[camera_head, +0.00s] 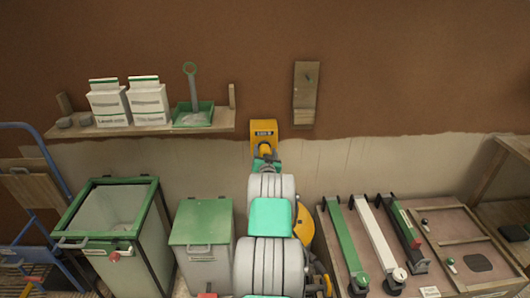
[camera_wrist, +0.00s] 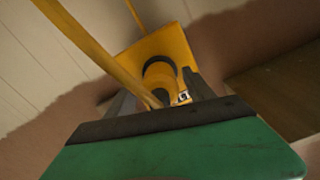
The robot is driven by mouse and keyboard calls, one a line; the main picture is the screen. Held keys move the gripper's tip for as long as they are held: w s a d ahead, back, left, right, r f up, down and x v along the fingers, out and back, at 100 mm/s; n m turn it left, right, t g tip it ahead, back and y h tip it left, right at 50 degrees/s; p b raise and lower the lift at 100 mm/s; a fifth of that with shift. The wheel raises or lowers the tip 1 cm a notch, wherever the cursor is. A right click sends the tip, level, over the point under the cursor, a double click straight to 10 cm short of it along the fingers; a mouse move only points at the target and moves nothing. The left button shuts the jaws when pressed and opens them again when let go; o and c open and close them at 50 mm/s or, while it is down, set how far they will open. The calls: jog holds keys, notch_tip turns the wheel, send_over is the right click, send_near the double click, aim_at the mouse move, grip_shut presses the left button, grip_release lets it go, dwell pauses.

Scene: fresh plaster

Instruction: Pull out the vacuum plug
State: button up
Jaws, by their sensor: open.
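A yellow socket box (camera_head: 263,128) is on the wall, just beyond the end of my arm. In the wrist view the same socket box (camera_wrist: 152,48) fills the upper middle. The yellow plug (camera_wrist: 160,78) sits at its dark round opening, with a yellow cord running from it to the upper left. My gripper (camera_wrist: 162,98) is open, with one grey finger on each side of the plug. I cannot tell whether the fingers touch it. In the head view my gripper (camera_head: 265,156) is right below the socket box and partly hides the plug.
A wooden shelf (camera_head: 220,128) with white boxes (camera_head: 148,101) and a green tray (camera_head: 193,117) is left of the socket. A wooden board (camera_head: 306,92) is on the wall to its right. Green bins (camera_head: 203,222) stand lower left; a tool bench (camera_head: 400,282) stands lower right.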

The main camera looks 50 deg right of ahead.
grip_shut()
dwell(0.7)
